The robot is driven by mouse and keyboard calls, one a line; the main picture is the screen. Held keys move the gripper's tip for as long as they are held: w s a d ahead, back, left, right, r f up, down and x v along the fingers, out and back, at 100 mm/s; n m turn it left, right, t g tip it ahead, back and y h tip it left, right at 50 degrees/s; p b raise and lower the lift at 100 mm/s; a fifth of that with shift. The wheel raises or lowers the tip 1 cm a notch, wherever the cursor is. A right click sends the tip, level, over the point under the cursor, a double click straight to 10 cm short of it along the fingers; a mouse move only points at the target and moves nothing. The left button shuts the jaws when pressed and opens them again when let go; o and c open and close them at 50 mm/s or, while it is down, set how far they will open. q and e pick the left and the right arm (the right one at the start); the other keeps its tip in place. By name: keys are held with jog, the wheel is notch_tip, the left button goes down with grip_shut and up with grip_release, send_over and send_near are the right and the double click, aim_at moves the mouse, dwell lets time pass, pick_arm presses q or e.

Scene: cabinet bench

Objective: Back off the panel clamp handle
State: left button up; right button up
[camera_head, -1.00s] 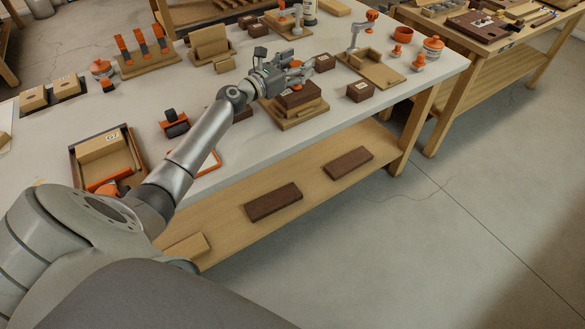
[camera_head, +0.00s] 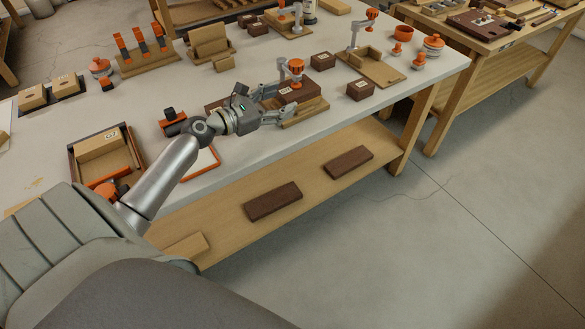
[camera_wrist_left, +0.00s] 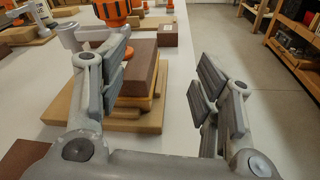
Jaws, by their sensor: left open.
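A clamp with an orange handle (camera_head: 295,65) and grey metal arm stands at a wooden fixture holding a dark brown block (camera_head: 304,91). My left gripper (camera_head: 284,103) is open and empty at the near left side of this fixture, below the handle in the picture. My right gripper is not in view.
Another clamp with an orange knob (camera_head: 371,14) stands on a fixture to the right. An orange-edged tray (camera_head: 200,165) and a wooden box (camera_head: 72,165) are near my left arm.

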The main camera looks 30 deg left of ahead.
pick_arm(q)
jog(key=s+d+f+m+g, duration=0.2)
jog(key=s+d+f+m, duration=0.2)
jog(key=f, duration=0.4)
jog(key=s+d+f+m+g, duration=0.3)
jog(key=d+f+m, duration=0.3)
jog(key=f, duration=0.3)
jog(key=shift+s+f+m+p, duration=0.2)
jog(key=shift+s+m+p, duration=0.1)
jog(key=shift+s+m, duration=0.4)
jog(key=shift+w, duration=0.15)
